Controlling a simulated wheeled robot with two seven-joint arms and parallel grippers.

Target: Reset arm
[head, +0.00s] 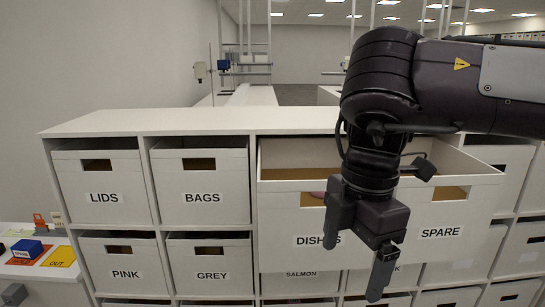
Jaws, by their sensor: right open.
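My right gripper (353,270) hangs down in front of the shelf, fingers apart and empty. Behind it is the front labelled DISHES (285,222), partly covered by the gripper, and to its right the front labelled SPARE (475,215). Both stand out from the shelf, with their tops open. My arm hides where they meet, so I cannot tell whether they are separate. Something pinkish shows at the DISHES handle hole; most of the inside is hidden. I cannot tell whether the gripper touches the fronts. My left gripper is not in view.
White shelf unit (200,121) holds closed bins LIDS (102,177), BAGS (203,173), PINK (124,258) and GREY (209,257). At lower left, a side table carries a blue block (27,248), coloured cards and a dark object (14,294). Space above the left shelf top is clear.

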